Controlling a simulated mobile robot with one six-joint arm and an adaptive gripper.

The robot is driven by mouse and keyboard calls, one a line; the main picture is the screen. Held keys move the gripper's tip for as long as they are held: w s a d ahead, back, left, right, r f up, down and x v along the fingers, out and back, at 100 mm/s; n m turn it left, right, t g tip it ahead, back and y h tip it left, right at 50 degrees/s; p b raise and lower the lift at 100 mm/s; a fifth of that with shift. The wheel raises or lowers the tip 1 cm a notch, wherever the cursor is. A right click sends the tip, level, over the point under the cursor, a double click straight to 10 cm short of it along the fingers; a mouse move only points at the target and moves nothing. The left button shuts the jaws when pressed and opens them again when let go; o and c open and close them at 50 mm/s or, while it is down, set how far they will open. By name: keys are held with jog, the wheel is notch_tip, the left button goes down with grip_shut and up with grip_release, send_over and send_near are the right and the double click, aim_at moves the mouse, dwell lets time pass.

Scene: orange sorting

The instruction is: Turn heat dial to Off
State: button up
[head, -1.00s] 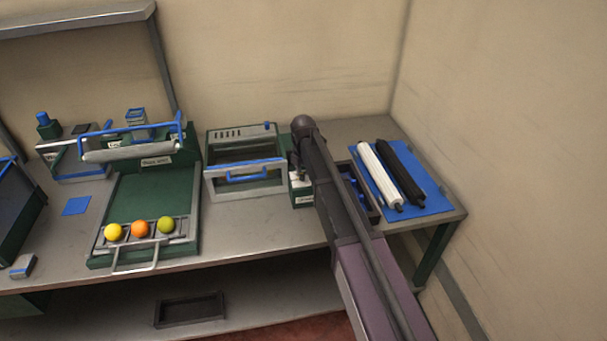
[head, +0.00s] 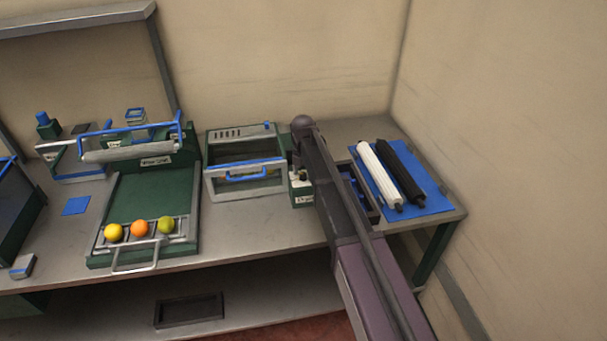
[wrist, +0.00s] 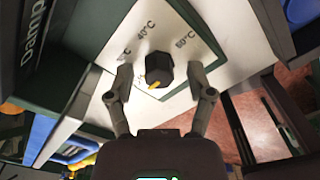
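The heat dial (wrist: 158,69) is a dark knob with a yellow pointer on a white plate in the wrist view. The marks 40°C and 60°C are on the plate (wrist: 215,28), with another mark partly hidden at left. The pointer points toward the lower left of the picture. My gripper (wrist: 160,88) is open, with one finger on each side of the dial and gaps to it.
A grey oven-like box (head: 245,190) with a blue handle stands left of my arm. A green tray (head: 145,205) holds yellow, orange and green balls. White and black rollers lie on a blue mat (head: 437,190) at right. A wall closes the right side.

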jog(key=shift+m, duration=0.4)
